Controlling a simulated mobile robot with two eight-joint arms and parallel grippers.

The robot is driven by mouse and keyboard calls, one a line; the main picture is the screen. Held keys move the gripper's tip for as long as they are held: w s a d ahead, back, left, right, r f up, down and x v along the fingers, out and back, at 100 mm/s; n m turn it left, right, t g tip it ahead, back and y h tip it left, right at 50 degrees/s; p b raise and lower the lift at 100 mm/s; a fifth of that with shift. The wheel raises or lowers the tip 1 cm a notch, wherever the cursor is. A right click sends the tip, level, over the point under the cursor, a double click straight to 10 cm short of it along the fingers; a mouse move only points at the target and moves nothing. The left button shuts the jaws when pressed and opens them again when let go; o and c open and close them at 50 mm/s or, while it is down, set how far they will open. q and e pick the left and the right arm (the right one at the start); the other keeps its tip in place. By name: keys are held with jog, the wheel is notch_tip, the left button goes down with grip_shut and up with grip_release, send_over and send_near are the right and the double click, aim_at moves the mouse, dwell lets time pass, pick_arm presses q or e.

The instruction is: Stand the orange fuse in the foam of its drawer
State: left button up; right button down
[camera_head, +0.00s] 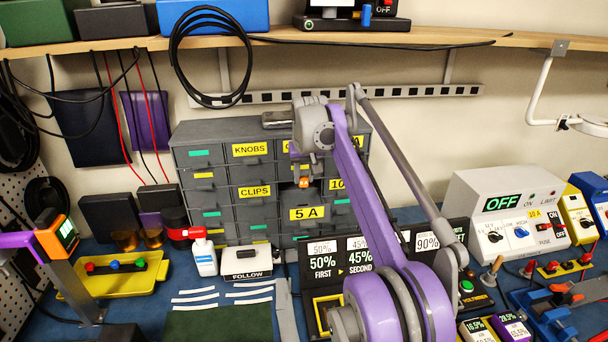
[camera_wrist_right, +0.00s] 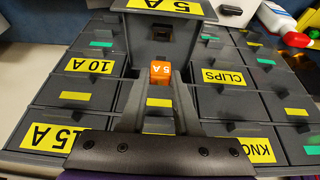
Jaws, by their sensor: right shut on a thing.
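The orange fuse (camera_wrist_right: 160,72), marked 5 A, is between the fingertips of my right gripper (camera_wrist_right: 159,100), which is shut on it. In the head view the fuse (camera_head: 304,182) is a small orange spot below my right gripper (camera_head: 302,168), just above the pulled-out 5 A drawer (camera_head: 309,213). In the right wrist view this drawer (camera_wrist_right: 133,28) lies just beyond the fuse, with dark grey foam (camera_wrist_right: 178,50) and a small dark square hole (camera_wrist_right: 160,34) inside. The fuse appears apart from the foam. My left gripper is not in view.
The grey drawer cabinet (camera_head: 190,160) has several closed labelled drawers around the open one. A white bottle (camera_head: 204,258) and a FOLLOW box (camera_head: 246,263) stand in front. A percentage display board (camera_head: 318,262) stands close by at the right. A shelf (camera_head: 270,38) with hanging cables runs above.

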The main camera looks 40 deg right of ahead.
aim_at(304, 187)
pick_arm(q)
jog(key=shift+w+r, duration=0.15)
pick_arm(e)
jog(key=shift+w+f, duration=0.1)
jog(key=shift+f, duration=0.65)
jog(key=shift+s+f+b, duration=0.2)
jog(key=shift+f+b, duration=0.35)
jog(key=shift+f, duration=0.55)
jog(key=shift+w+f, duration=0.1)
jog(key=shift+f, duration=0.55)
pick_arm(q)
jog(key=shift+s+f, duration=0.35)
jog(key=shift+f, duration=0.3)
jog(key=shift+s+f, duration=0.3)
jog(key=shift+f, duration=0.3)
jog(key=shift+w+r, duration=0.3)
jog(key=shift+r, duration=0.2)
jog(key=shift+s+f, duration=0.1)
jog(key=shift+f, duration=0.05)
pick_arm(e)
jog(key=shift+f, duration=0.25)
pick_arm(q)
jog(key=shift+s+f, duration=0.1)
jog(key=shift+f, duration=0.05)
pick_arm(e)
jog(key=shift+f, duration=0.3)
